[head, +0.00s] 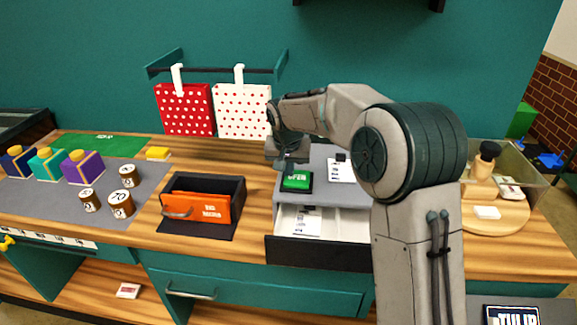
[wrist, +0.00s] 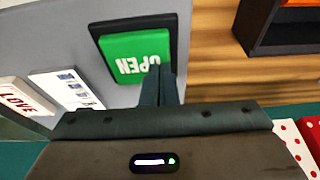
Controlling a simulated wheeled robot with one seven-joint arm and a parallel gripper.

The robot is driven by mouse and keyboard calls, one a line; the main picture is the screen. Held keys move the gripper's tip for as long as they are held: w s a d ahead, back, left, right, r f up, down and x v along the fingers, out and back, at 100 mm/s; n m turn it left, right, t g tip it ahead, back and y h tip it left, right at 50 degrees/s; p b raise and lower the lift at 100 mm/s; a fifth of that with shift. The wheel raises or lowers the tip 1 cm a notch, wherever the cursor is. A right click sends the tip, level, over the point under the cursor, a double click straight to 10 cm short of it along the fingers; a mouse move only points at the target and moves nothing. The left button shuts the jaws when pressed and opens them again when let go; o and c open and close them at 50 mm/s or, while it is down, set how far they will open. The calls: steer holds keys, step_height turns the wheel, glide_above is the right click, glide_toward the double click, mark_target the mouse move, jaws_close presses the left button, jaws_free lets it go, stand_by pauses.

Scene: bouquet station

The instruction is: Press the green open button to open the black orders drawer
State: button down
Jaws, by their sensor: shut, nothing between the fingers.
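The green open button (head: 297,180) sits in a black frame on top of a grey cabinet. In the wrist view the button (wrist: 137,57) shows its white OPEN lettering. The black-fronted orders drawer (head: 317,252) stands pulled out below the cabinet top, and papers show in its pale inside. My gripper (head: 292,165) is right above the far side of the button. In the wrist view my gripper's fingers (wrist: 158,87) are shut together with nothing between them, at the button's edge. I cannot tell whether the fingertips touch it.
Left of the cabinet, a black box (head: 237,187) holds an orange bin (head: 196,207). Red and white dotted bags (head: 185,112) hang from a rail behind. A round wooden board (head: 517,229) lies to the right. White cards (head: 340,170) lie on the cabinet top.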

mark_target(288, 183)
steer(key=shift+s+d+f, duration=0.1)
steer(key=shift+s+f, duration=0.15)
steer(key=shift+f, duration=0.4)
steer(key=r+p, duration=0.1)
steer(key=r, duration=0.2)
steer(key=r+p, duration=0.1)
steer(key=shift+w+r+p, duration=0.25)
steer(key=shift+p, duration=0.1)
steer(key=b+v, duration=0.1)
steer(key=v, duration=0.9)
steer(key=shift+r+b, duration=0.35)
steer(key=shift+r, duration=0.05)
steer(key=s+d, duration=0.8)
steer(key=s+d+f, duration=0.4)
steer(key=s+d, duration=0.2)
steer(key=s, duration=0.5)
steer(key=s+d+f, duration=0.5)
steer(key=s+d, duration=0.1)
steer(key=s, duration=0.5)
steer(key=shift+s+d+n, duration=0.2)
steer(key=shift+s+n, duration=0.1)
